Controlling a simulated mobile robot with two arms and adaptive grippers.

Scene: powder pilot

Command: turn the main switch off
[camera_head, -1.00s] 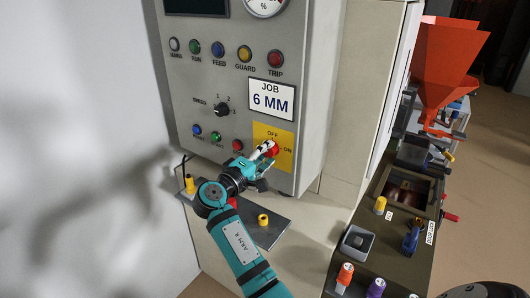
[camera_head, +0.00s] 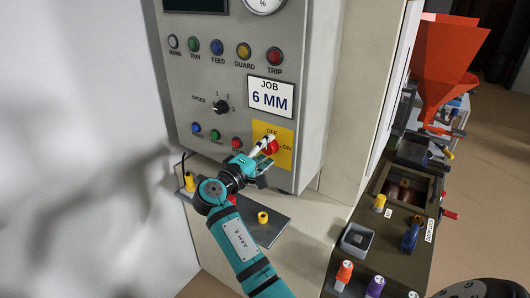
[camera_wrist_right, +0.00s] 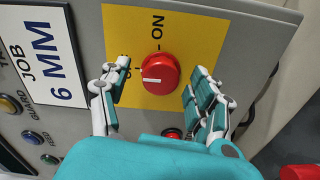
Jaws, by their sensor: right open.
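The main switch is a red round knob (camera_wrist_right: 160,74) with a white mark, on a yellow plate (camera_wrist_right: 190,22) marked ON and OFF. It also shows in the head view (camera_head: 272,147), partly covered by my fingers. In the wrist view the white mark points left, toward the partly hidden OFF lettering and away from ON. My right gripper (camera_wrist_right: 157,88) is open, with one finger on each side of the knob and visible gaps between; it also shows in the head view (camera_head: 265,149). My left gripper is not in view.
The grey control cabinet (camera_head: 301,100) carries lamps, a speed selector (camera_head: 221,107), several buttons and a JOB 6 MM sign (camera_head: 271,97). Below, a dark plate (camera_head: 271,233) holds yellow-topped parts (camera_head: 262,217). At right stands a bench with an orange hopper (camera_head: 445,65) and a grey tray (camera_head: 356,240).

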